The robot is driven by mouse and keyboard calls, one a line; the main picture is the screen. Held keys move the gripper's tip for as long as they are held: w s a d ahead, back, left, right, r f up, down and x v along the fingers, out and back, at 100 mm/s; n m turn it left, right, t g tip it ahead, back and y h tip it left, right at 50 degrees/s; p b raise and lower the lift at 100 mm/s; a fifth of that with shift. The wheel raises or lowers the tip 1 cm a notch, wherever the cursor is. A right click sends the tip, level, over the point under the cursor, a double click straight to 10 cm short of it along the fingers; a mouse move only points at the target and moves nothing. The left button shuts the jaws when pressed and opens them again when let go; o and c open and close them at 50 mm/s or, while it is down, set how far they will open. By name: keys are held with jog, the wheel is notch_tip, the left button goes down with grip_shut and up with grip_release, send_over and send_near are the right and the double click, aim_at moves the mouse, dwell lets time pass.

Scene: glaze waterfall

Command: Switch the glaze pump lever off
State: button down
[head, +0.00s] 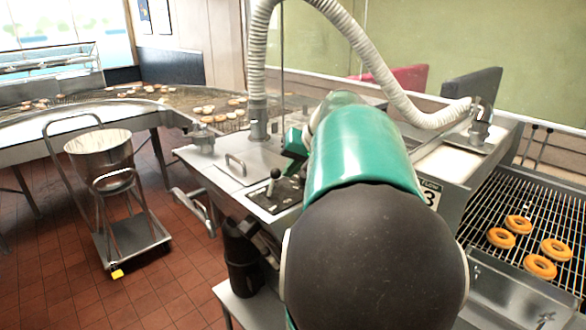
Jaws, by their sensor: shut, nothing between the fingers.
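My green and black arm fills the middle of the head view and reaches over the machine. Only a small dark part of my gripper (290,167) shows, under the green wrist, just right of and behind the lever. It appears shut and empty. Its fingertips are mostly hidden, and I cannot tell whether it touches the lever.
A white ribbed hose (380,68) arches over the machine. Doughnuts (540,266) lie on a wire rack (487,205) at right. A cart with a steel bucket (100,155) stands left on open tiled floor.

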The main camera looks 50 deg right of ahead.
aim_at(278, 174)
jog(key=shift+a+r+h, duration=0.15)
jog(key=shift+a+h, duration=0.05)
jog(key=shift+h, duration=0.2)
jog(key=shift+w+a+r+n+h, duration=0.1)
jog(key=shift+a+r+n+h, duration=0.05)
jog(key=shift+a+n+h, duration=0.2)
jog(key=shift+w+a+r+n+h, duration=0.1)
jog(key=shift+a+r+n+h, duration=0.1)
jog(key=shift+a+h, duration=0.4)
jog(key=shift+a+r+n+h, duration=0.15)
jog(key=shift+a+h, duration=0.35)
jog(key=shift+h, duration=0.05)
jog(key=a+n+h, duration=0.1)
jog(key=a+h, duration=0.1)
jog(key=shift+w+a+h, duration=0.1)
jog(key=shift+a+h, duration=0.1)
jog(key=shift+h, duration=0.2)
jog(key=shift+w+a, duration=0.1)
jog(key=shift+a, duration=0.2)
jog(key=shift+r, duration=0.75)
